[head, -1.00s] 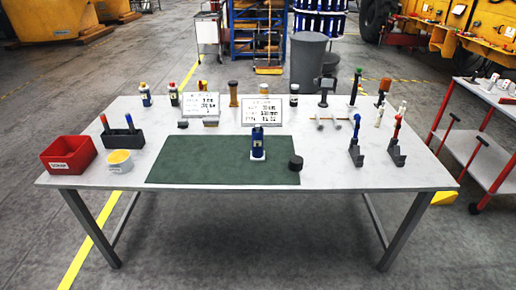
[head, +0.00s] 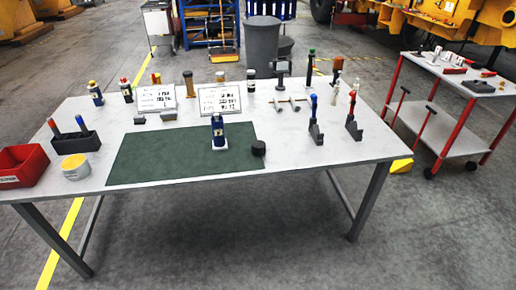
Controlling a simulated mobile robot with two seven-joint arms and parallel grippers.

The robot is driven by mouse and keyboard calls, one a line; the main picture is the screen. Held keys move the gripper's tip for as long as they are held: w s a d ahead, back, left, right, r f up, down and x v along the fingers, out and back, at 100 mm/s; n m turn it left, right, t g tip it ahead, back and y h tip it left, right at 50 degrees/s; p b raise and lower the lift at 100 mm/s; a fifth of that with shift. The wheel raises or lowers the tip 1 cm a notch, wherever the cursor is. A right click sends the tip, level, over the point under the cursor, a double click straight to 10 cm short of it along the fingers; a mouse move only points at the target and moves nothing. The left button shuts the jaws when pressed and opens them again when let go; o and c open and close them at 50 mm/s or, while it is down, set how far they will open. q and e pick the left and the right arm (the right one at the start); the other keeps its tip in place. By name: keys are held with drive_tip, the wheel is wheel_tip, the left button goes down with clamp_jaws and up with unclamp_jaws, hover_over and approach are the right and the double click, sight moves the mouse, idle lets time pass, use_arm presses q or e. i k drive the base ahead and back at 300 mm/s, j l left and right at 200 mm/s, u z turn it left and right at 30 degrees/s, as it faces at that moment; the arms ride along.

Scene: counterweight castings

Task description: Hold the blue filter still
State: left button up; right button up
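In the head view a small upright blue cylinder with a white band near its base, which looks like the blue filter (head: 218,132), stands on the green mat (head: 160,158) near the mat's right part. A short black round piece (head: 258,148) sits to its right at the mat's edge. Nothing touches the blue filter. Neither of my grippers shows in the head view.
The white table (head: 330,150) carries a red bin (head: 22,165), a yellow-topped tub (head: 75,167), two sign boards (head: 220,98) and several bottles and tools along the back. Grey stands (head: 316,132) hold tools at right. A red-framed cart (head: 455,100) stands right.

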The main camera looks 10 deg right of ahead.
sight(219, 143)
drive_tip(key=i+l+u, duration=0.15)
drive_tip(key=l, duration=0.2)
drive_tip(key=i+l+u, duration=0.2)
drive_tip(key=l, duration=0.15)
drive_tip(key=i+l+u, duration=0.15)
drive_tip(key=l, duration=0.2)
drive_tip(key=i+l+u, duration=0.2)
drive_tip(key=l, duration=0.2)
drive_tip(key=l+u, duration=0.15)
drive_tip(key=l, duration=0.25)
drive_tip(key=i+l+u, duration=0.2)
drive_tip(key=l, duration=0.2)
drive_tip(key=k, duration=0.1)
